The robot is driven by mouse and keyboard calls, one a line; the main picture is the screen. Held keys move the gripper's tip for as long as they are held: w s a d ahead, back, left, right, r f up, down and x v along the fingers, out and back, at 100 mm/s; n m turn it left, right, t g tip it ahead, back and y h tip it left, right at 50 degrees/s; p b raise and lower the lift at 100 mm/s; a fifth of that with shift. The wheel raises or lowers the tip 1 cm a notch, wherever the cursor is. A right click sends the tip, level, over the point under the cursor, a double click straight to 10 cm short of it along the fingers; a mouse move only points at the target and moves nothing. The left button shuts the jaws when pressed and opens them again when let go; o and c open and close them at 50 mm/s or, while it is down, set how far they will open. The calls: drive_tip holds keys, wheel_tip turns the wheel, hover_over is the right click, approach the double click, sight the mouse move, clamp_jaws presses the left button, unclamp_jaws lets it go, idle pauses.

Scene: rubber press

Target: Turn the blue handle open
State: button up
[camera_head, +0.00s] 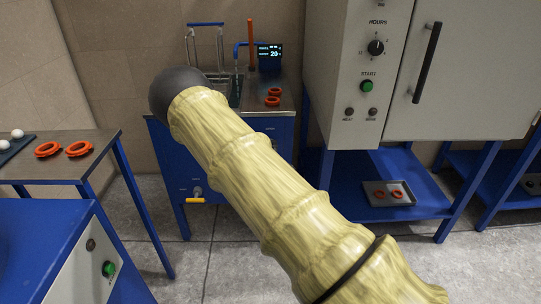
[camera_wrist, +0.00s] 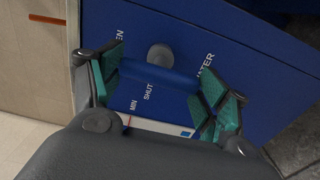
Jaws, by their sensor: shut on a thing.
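The blue handle (camera_wrist: 158,75) shows in the wrist view as a bar lying across, tilted slightly down to the right, in front of a grey round hub (camera_wrist: 160,54) on a blue panel. My gripper (camera_wrist: 162,80) has its green-padded fingers at the two ends of the handle, shut on it lengthwise. The panel carries the words WATER, SHUT and MIN, and a partly hidden word ending in EN. In the head view my arm covers the gripper and the handle.
A white oven (camera_head: 425,75) is at right, a table (camera_head: 60,170) at left. Grey floor between is clear.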

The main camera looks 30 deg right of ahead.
drive_tip(key=o, duration=1)
drive_tip(key=v, duration=1.2)
drive_tip(key=shift+s+d, duration=0.1)
